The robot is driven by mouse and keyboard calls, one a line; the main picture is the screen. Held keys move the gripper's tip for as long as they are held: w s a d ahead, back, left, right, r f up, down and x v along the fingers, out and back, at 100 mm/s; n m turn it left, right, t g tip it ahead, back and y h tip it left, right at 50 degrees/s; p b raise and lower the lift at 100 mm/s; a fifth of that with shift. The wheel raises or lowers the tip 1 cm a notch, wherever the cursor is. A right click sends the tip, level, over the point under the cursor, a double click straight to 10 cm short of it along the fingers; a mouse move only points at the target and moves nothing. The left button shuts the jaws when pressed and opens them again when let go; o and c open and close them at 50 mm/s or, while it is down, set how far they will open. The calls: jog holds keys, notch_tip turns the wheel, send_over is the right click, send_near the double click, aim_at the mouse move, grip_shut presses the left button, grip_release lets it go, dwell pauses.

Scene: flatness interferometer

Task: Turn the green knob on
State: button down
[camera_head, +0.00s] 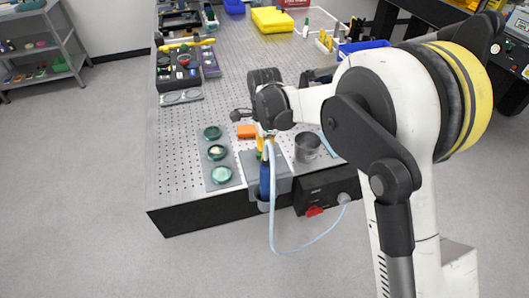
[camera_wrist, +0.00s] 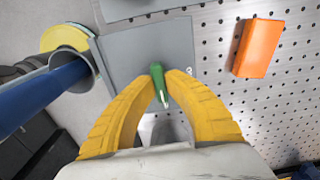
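The green knob (camera_wrist: 157,74) is a small narrow piece with a pale tip, over a flat grey plate (camera_wrist: 140,45) in the wrist view. My gripper (camera_wrist: 160,78) has two yellow fingers that curve in to the knob. The knob fills the narrow gap between the fingertips, and they appear closed on its sides. In the head view my gripper (camera_head: 262,146) points down at the front edge of the table, and the knob is mostly hidden there.
A grey cup (camera_head: 307,147) stands to the right. A plate with several green discs (camera_head: 217,152) lies left on the perforated table (camera_head: 178,135).

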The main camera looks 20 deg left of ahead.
dwell(0.4)
jog(key=n, duration=0.4)
jog(key=shift+n, duration=0.4)
jog(key=n, duration=0.4)
jog(key=shift+n, duration=0.3)
jog(key=n, duration=0.4)
jog(key=shift+n, duration=2.2)
jog(key=c, duration=1.4)
grip_release()
